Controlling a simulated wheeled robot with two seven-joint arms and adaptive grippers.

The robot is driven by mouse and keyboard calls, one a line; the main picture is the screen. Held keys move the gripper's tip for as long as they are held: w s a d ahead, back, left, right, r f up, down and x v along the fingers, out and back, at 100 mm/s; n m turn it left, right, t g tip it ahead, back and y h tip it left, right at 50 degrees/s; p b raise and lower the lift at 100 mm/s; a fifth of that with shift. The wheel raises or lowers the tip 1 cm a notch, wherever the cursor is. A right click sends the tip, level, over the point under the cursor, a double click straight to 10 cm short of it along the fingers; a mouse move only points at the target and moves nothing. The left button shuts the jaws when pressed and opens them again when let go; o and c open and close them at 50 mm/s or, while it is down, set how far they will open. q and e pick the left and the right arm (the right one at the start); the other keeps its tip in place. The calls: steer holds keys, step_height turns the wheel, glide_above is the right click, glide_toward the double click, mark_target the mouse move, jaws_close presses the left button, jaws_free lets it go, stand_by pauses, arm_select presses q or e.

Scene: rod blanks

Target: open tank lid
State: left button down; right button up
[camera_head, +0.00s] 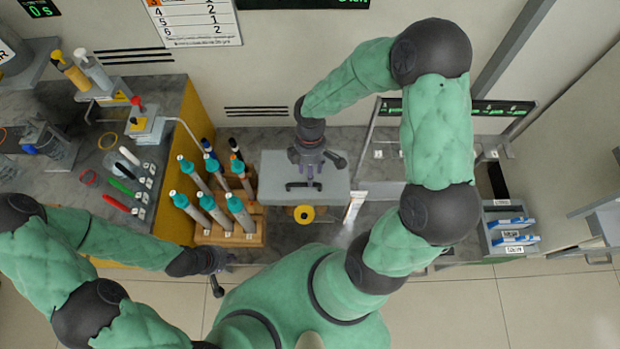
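A light grey lid (270,182) lies flat on the tank at the middle of the bench, with a dark bar handle (303,186) on top. The tank body is mostly hidden under the lid. My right gripper (314,167) is above the lid, pointing down behind the handle, its fingers spread. I cannot tell whether it touches the handle. My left gripper (222,276) is low at the left, in front of the rod rack, with its fingers apart and nothing between them.
A wooden rack (238,238) with several teal-capped rods stands just left of the tank. A yellow round part (304,214) is in front of the lid. A grey organiser with blue items (510,237) stands at the right. Tools and bottles crowd the left bench.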

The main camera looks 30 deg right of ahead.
steer(key=shift+s+a+f+b, duration=0.1)
steer(key=shift+s+f+b, duration=0.1)
steer(key=shift+f, duration=0.7)
steer(key=shift+s+a+f+b, duration=0.1)
steer(key=shift+f+b, duration=0.1)
steer(key=shift+f, duration=0.7)
jaws_close()
